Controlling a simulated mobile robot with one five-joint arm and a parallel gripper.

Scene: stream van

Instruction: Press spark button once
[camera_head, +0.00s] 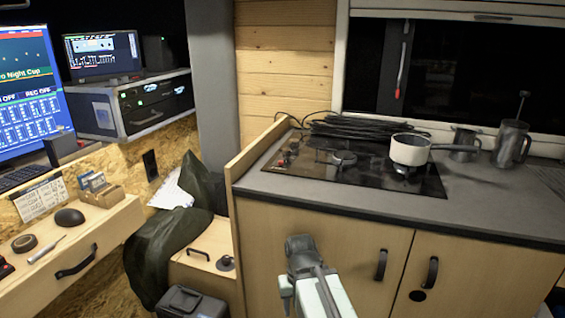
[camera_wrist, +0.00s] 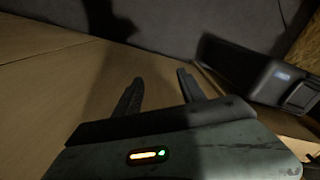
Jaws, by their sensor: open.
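The black glass hob (camera_head: 375,183) is set in the grey counter in the head view. Small dark knobs or controls (camera_head: 285,158) sit along its left side; they are too small to tell which is the spark button. A white saucepan (camera_head: 408,150) stands on the hob's right part. My arm shows low in front of the cabinet doors, below the counter edge and apart from the hob. In the wrist view my gripper (camera_wrist: 160,78) has its two dark fingers apart with nothing between them. The hob is not recognisable in that view.
Black cable (camera_head: 355,124) lies coiled behind the hob. A metal mug (camera_head: 464,143) and a metal press (camera_head: 510,143) stand right of the pan. A raised wooden panel (camera_head: 240,168) edges the counter's left side. A dark box (camera_wrist: 255,75) is close right of my gripper.

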